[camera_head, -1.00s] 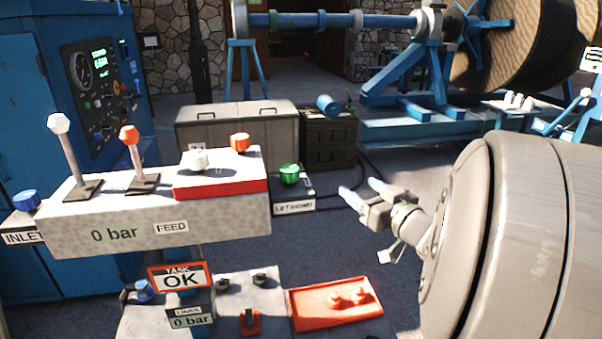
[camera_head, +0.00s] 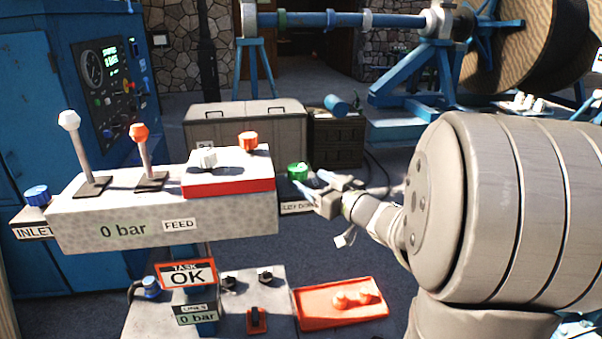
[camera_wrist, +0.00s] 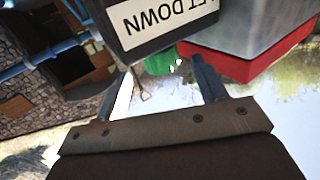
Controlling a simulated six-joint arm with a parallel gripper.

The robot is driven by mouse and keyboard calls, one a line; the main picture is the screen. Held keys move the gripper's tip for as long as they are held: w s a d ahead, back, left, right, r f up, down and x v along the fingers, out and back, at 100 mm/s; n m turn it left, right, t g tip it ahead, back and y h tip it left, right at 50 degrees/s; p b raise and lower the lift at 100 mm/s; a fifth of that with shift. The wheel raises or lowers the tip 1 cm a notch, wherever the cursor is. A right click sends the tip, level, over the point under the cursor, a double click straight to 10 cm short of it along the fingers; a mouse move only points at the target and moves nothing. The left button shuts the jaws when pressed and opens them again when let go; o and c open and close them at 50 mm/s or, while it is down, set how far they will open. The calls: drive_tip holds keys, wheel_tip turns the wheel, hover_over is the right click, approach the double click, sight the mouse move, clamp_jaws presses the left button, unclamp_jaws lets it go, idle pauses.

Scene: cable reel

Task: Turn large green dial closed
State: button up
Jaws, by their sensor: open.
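The green dial (camera_head: 298,171) stands at the right end of the grey control block, above a label plate reading "LET DOWN" (camera_wrist: 165,20). In the wrist view the green dial (camera_wrist: 163,62) shows just beyond the fingertips, partly hidden behind the label plate. My gripper (camera_head: 312,182) is open, with its fingertips close to the dial's right, front side. I cannot tell whether a finger touches it. Nothing is seen between the fingers except part of the dial's edge and background.
The control block (camera_head: 150,228) carries two levers, a white knob (camera_head: 207,155) and an orange knob (camera_head: 247,141) left of the dial. A blue inlet knob (camera_head: 36,194) is at the far left. A red tray (camera_head: 340,312) lies below.

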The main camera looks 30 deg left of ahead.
sight(304, 177)
drive_tip(key=x, duration=0.6)
drive_tip(key=shift+a, duration=0.15)
drive_tip(key=shift+c, duration=0.3)
drive_tip(key=c, duration=0.9)
